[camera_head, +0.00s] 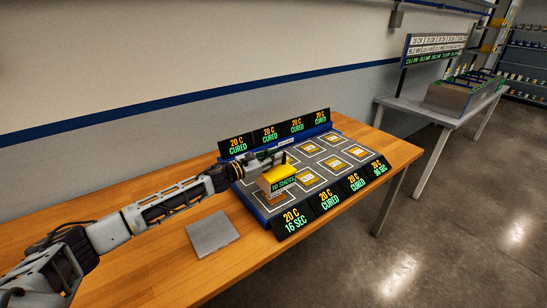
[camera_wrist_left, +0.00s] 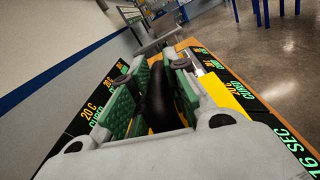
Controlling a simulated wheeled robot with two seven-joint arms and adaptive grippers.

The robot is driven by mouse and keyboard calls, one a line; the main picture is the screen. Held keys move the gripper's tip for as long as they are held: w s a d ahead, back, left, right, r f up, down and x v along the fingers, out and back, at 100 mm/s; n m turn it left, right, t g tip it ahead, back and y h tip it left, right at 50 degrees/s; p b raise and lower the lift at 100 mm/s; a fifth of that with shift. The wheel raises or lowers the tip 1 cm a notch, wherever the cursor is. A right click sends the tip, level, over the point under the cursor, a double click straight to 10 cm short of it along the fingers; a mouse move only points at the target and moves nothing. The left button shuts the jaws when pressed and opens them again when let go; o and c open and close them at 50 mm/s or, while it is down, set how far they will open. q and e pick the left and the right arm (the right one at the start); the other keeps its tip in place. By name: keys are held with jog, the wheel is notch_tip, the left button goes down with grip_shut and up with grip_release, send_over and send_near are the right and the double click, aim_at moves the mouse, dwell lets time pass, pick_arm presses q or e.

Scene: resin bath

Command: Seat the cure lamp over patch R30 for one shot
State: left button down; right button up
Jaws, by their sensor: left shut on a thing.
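The cure lamp (camera_head: 281,172) is a yellow box with a green-lettered counter that seems to read 10 SHOTS. It is over the near-left end of the patch board (camera_head: 262,214); I cannot tell whether it touches. My left gripper (camera_head: 246,166) is shut on its black handle. The wrist view shows the green finger pads (camera_wrist_left: 155,92) around the dark handle (camera_wrist_left: 164,95), with the lamp's yellow body (camera_wrist_left: 224,92) beside it. Several orange patches show on the board, their labels too small to read, so I cannot pick out R30. My right gripper is not in view.
Signs line the board's long sides. The near-left front sign (camera_head: 294,219) reads 20 C, 16 SEC; the front right one (camera_head: 379,169) reads 96 SEC; the others read CURED. A grey plate (camera_head: 212,234) lies on the wooden table (camera_head: 150,274). A second bench (camera_head: 425,108) stands behind.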

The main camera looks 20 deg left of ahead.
aim_at(282, 165)
pick_arm(q)
jog(key=shift+f, duration=0.1)
jog(key=shift+f+b, duration=1.65)
jog(key=shift+f, duration=0.35)
jog(key=shift+f+b, duration=0.3)
jog(key=shift+f, duration=0.25)
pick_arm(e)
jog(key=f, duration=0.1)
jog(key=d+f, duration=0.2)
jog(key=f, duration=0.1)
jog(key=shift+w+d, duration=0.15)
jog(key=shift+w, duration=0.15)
pick_arm(q)
jog(key=shift+f+b, duration=0.2)
jog(key=shift+b, duration=0.1)
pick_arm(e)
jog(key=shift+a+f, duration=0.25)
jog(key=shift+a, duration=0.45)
